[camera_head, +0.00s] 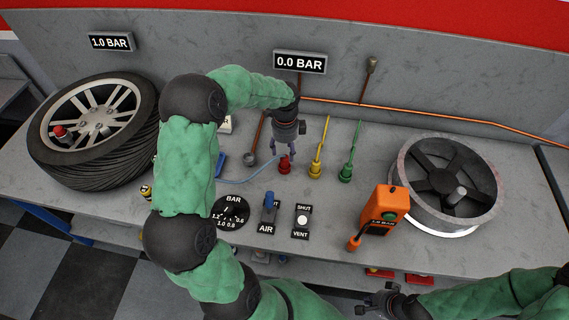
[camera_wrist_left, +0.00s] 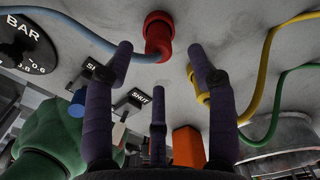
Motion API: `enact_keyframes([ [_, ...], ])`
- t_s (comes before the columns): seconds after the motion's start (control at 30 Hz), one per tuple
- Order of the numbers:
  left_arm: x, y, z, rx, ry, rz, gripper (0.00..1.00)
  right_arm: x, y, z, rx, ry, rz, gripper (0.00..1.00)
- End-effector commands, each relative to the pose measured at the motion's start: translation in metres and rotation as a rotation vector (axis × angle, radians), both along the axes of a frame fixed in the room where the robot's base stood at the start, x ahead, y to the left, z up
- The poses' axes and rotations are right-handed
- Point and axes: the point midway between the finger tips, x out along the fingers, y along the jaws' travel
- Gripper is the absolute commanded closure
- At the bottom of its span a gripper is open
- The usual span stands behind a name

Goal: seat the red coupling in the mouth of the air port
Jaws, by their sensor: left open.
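The red coupling (camera_head: 285,164) stands on the grey bench with a blue hose running to it. It also shows at the top of the left wrist view (camera_wrist_left: 158,35). My left gripper (camera_head: 284,148) is just above and beside it. In the left wrist view, its purple fingers (camera_wrist_left: 160,52) are spread, with the coupling beyond the gap between them and not gripped. I cannot tell for sure which fitting is the air port; a round grey cup (camera_head: 250,158) ends a copper pipe left of the coupling. My right gripper (camera_head: 376,302) is low at the bench's front; its fingers are unclear.
Yellow (camera_head: 316,170) and green (camera_head: 346,172) couplings stand right of the red one. A tyre (camera_head: 140,135) lies left. AIR and VENT switches (camera_head: 301,220) sit in front.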

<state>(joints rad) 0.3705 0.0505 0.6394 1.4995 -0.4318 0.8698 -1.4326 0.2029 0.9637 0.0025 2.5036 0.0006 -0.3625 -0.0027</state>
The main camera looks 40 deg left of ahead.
Motion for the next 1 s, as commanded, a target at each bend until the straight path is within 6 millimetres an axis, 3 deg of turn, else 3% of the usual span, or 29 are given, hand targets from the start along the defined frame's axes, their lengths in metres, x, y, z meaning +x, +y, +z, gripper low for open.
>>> enact_keyframes([
  [0.23,-0.001,0.001,-0.018,0.0,0.0,0.001,0.43,0.0,0.0,-0.007,0.0,0.0,0.0,1.0],
  [0.5,-0.002,0.001,-0.054,-0.001,0.0,0.0,0.43,0.0,0.0,-0.021,0.0,0.0,0.0,1.0],
  [0.77,-0.001,0.002,-0.057,0.0,-0.002,0.0,0.43,0.0,0.0,-0.02,0.0,0.0,0.0,1.0],
  [1.0,-0.001,0.001,-0.057,0.0,-0.001,0.0,1.0,0.0,0.0,-0.02,0.0,0.0,0.0,1.0],
])
